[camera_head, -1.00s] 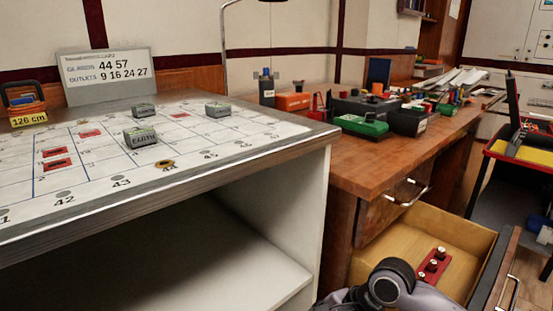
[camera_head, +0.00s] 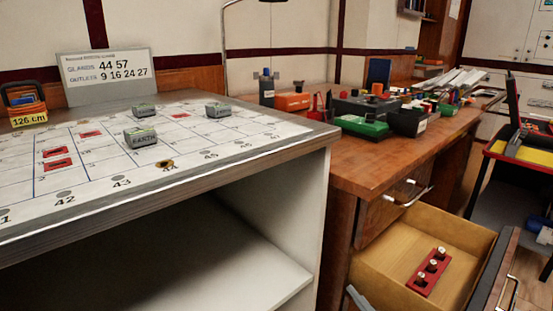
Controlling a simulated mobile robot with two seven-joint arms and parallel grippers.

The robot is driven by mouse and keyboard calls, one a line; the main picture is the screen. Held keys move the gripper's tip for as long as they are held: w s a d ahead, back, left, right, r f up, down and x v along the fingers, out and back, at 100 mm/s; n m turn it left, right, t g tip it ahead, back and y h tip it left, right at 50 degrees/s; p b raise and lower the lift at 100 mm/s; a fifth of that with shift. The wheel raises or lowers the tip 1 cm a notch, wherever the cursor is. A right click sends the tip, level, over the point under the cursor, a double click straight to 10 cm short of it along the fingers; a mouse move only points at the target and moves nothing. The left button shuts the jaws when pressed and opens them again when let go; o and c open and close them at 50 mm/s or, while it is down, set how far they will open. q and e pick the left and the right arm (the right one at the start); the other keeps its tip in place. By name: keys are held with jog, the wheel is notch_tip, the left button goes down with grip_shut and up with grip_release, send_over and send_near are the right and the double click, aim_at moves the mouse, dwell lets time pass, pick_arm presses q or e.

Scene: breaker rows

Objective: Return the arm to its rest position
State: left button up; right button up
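Neither of my grippers shows in the head view now. Part of a grey shape, perhaps my own arm, shows at the bottom edge beside the open drawer (camera_head: 395,270). A red strip (camera_head: 428,272) with several pale-topped knobs lies in the drawer. On the left, a white gridded board (camera_head: 100,165) lies on a grey-edged bench. A grey block marked EARTH (camera_head: 141,138) sits on the board, with two more small grey blocks (camera_head: 217,109) behind it. Red pieces (camera_head: 57,163) and a brass ring (camera_head: 164,164) also lie there.
A sign (camera_head: 108,70) with numbers stands behind the board. A wooden desk (camera_head: 390,160) on the right holds boxes, including a green one (camera_head: 363,126). The open drawer juts out below it. A red-rimmed cart (camera_head: 520,150) stands at the far right.

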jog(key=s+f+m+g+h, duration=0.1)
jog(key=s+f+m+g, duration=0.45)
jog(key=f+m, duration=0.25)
pick_arm(q)
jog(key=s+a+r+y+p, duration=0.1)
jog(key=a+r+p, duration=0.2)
jog(key=p, duration=0.7)
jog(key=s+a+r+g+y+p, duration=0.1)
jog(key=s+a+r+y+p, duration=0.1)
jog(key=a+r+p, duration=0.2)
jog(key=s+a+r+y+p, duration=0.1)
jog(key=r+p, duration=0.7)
jog(key=p, duration=0.9)
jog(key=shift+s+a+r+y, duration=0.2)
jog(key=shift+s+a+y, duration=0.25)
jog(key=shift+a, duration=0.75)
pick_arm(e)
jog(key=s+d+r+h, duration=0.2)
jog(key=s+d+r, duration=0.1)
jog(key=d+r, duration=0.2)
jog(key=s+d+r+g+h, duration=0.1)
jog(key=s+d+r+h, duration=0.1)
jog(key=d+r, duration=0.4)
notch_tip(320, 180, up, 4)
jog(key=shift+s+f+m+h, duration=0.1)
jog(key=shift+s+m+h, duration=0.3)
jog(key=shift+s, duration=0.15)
